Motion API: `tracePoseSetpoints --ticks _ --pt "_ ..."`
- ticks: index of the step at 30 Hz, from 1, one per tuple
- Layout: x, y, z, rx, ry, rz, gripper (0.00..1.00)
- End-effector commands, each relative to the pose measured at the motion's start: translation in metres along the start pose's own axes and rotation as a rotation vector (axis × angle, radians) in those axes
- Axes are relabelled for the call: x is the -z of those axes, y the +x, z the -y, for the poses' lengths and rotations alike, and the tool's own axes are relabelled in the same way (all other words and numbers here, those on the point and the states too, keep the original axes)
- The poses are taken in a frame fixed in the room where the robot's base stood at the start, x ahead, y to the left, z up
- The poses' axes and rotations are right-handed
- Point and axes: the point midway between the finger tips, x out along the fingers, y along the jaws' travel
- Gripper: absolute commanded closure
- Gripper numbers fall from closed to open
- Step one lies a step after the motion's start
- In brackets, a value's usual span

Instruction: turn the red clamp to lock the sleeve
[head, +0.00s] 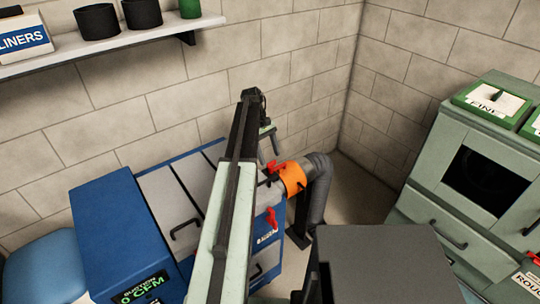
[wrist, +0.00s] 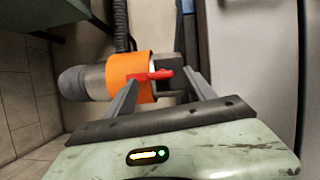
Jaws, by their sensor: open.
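The orange sleeve (head: 294,178) sits around the duct joint on the side of the blue machine; it also shows in the wrist view (wrist: 120,70). The red clamp (head: 277,167) is a small lever by the sleeve's edge. In the wrist view the red clamp (wrist: 152,75) lies crosswise over the sleeve's edge and a dark block. My gripper (head: 268,145) is above the sleeve, fingers pointing down. In the wrist view my gripper (wrist: 162,77) is open, with the clamp between the fingertips in the picture. I cannot tell whether they touch it.
A grey flexible hose (head: 320,190) bends down from the sleeve. A second red handle (head: 271,219) is on the blue machine (head: 120,235) below. A green cabinet (head: 460,180) stands at right. A wall shelf (head: 110,45) holds dark pots. Bare floor shows beyond the hose.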

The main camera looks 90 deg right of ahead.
Motion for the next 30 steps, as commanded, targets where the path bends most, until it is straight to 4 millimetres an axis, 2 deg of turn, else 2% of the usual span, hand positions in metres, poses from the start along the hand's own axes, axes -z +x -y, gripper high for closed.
tracePoseSetpoints --ticks 1,3,8,25,28,30 --pt "-0.003 -0.018 -0.001 0.000 -0.001 0.000 0.36" --pt "-0.003 -0.033 -0.001 0.000 -0.001 0.000 0.36" --pt "-0.002 -0.057 0.000 -0.001 0.000 0.000 0.36" --pt "0.002 -0.058 0.002 -0.001 -0.002 0.000 0.36" --pt "0.018 -0.065 0.018 -0.014 -0.032 0.000 0.36" --pt "0.042 -0.075 0.043 -0.032 -0.077 0.000 0.36"
